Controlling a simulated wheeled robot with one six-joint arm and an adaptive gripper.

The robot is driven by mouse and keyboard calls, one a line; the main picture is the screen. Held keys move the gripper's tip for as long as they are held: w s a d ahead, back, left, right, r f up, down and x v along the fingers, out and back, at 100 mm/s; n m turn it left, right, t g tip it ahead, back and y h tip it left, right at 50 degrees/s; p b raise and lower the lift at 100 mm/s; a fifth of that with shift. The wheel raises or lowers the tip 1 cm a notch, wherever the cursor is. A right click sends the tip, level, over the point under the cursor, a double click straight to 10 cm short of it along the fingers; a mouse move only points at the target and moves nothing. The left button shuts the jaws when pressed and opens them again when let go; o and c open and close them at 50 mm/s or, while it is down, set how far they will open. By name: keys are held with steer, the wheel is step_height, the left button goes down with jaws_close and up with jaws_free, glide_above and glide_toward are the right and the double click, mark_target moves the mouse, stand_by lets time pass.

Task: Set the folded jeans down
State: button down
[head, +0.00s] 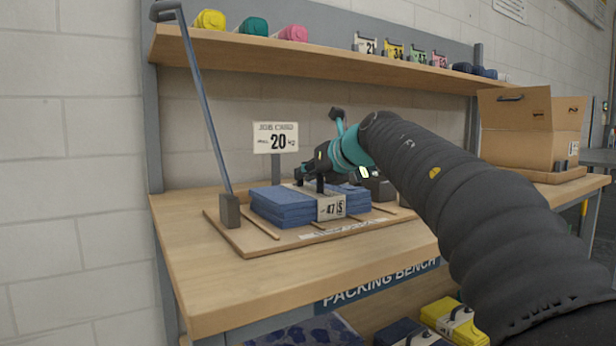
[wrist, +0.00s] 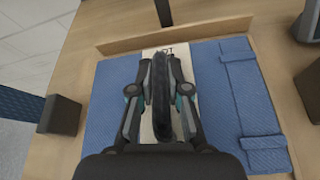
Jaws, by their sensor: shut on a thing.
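The folded jeans (head: 283,208) are a flat blue stack with a pale paper band (head: 331,208) marked 47 and a dark handle on top. They lie level at the wooden board (head: 245,244) on the bench; I cannot tell whether any gap is left beneath. My gripper (head: 319,183) is right above the stack, pointing down, shut on the handle. In the wrist view the fingers (wrist: 161,80) close on the dark handle over the band, with blue denim (wrist: 217,95) on both sides.
A job card (head: 277,138) reading 20 stands behind the board. A post with a dark block (head: 229,210) rises at the board's left. A cardboard box (head: 528,125) stands at the bench's right. A shelf (head: 300,56) with rolled garments runs above. The bench's front left (head: 190,260) is clear.

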steer(key=c, duration=1.1)
jaws_free()
steer(key=shift+c, duration=0.2)
steer(key=v, duration=1.2)
